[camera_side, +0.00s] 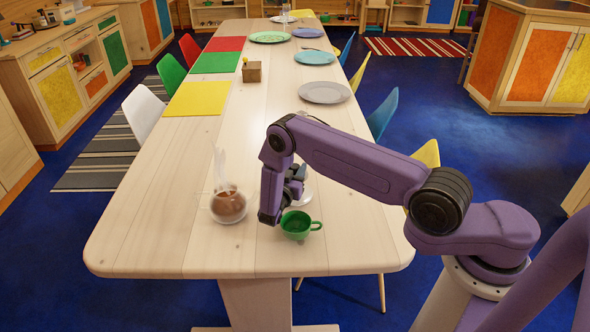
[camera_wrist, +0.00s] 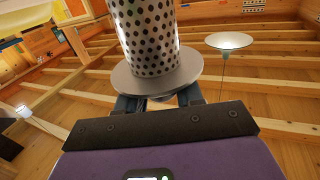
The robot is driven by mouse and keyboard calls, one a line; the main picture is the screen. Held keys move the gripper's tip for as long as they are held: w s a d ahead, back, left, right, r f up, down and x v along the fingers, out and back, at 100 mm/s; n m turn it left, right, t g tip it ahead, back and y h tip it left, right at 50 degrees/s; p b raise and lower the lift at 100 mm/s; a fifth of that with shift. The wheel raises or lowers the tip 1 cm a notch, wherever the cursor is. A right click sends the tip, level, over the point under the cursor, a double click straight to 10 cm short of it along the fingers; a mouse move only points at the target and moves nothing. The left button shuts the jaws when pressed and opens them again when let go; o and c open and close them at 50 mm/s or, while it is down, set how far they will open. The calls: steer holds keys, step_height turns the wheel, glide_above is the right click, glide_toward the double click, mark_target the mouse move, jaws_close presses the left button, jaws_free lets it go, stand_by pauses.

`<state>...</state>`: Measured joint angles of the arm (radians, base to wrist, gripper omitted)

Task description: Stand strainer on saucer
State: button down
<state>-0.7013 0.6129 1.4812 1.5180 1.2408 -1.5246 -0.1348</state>
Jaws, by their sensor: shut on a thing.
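The strainer, a perforated metal cylinder (camera_wrist: 150,38) with a wide grey flange (camera_wrist: 128,82), fills the top middle of the wrist view. My gripper (camera_wrist: 160,102) is shut on it just below the flange. In the side view my gripper (camera_side: 294,182) is over the near part of the table, just behind the green cup, and my wrist hides most of it.
A green cup (camera_side: 298,228) stands close in front of my gripper. A round glass pot with brown contents (camera_side: 228,206) stands to its left. A grey plate (camera_side: 324,93) and coloured mats lie farther back. The table's front left is clear.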

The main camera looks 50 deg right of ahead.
steer(key=c, duration=0.7)
jaws_free()
steer(key=shift+f, duration=0.1)
steer(key=shift+c, duration=0.2)
steer(key=shift+s+a, duration=0.1)
steer(key=shift+a, duration=0.2)
steer(key=v, duration=1.1)
steer(key=shift+a, duration=0.2)
steer(key=shift+s, duration=0.1)
